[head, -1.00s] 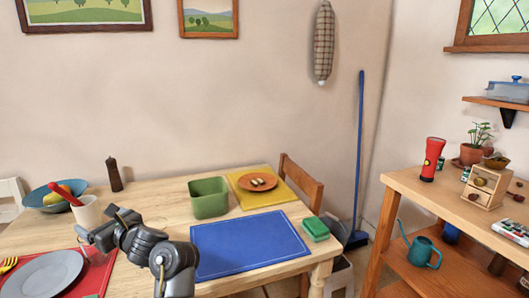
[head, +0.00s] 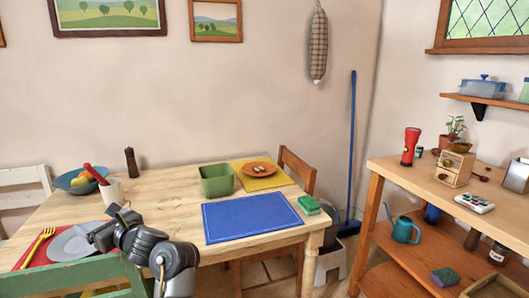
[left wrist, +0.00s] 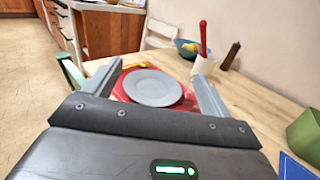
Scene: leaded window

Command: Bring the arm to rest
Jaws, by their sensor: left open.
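My left arm reaches in from the bottom of the head view. Its gripper (head: 97,221) is open and empty, above the left part of the wooden table (head: 165,212). The grey plate (head: 72,244) on the red mat (head: 38,256) lies just left of and below it in the picture. In the left wrist view the two fingers stand wide apart (left wrist: 153,76), with the plate (left wrist: 153,92) seen between them and nothing held. A white cup (head: 112,192) with a red-handled tool stands just behind the gripper. My right gripper is not in view.
A green chair back (head: 75,274) stands at the lower left, close to my arm. A blue mat (head: 253,218), green bin (head: 217,181) and sponge (head: 308,204) are on the table's right half. A wooden shelf unit (head: 375,200) stands at right, across a floor gap.

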